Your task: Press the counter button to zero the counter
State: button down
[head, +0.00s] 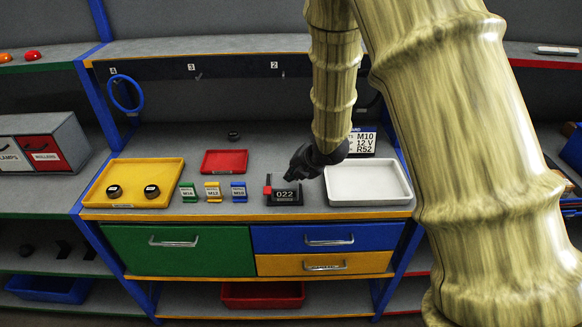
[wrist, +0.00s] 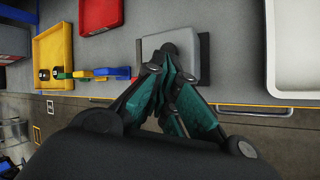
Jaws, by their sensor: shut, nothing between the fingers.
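The counter (head: 285,197) is a small dark box on the bench top with a display reading 022. A red button (head: 267,190) shows at its left side. My gripper (head: 292,174) is shut and empty, just above the counter's back edge in the head view. In the wrist view the shut fingertips (wrist: 168,52) overlap the counter's grey top (wrist: 178,40); whether they touch it I cannot tell. The fingers hide part of the counter there, and I cannot make out the button clearly.
A white tray (head: 332,196) stands just right of the counter. Blue, yellow and green label holders (head: 214,192) stand to the left, with a yellow tray (head: 128,205) beyond. A red tray (head: 224,171) lies behind. A display panel (head: 362,141) stands at the back right.

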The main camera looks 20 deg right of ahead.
jog(key=w+d+r+n+t+p, duration=0.1)
jog(key=w+r+n, duration=0.2)
jog(key=r, duration=0.6)
jog(key=shift+w+d, duration=0.15)
jog(key=shift+w, duration=0.7)
notch_tip(320, 180, down, 9)
jog(key=b, duration=0.6)
jog(key=shift+r, duration=0.1)
jog(key=shift+b, duration=0.35)
jog(key=shift+f+b, duration=0.35)
jog(key=shift+f, duration=0.05)
jog(key=shift+f+b, duration=0.75)
jog(key=shift+f, duration=0.15)
dwell(1.4)
jog(key=shift+r, duration=0.25)
jog(key=shift+r+p, duration=0.85)
jog(key=shift+r, duration=0.25)
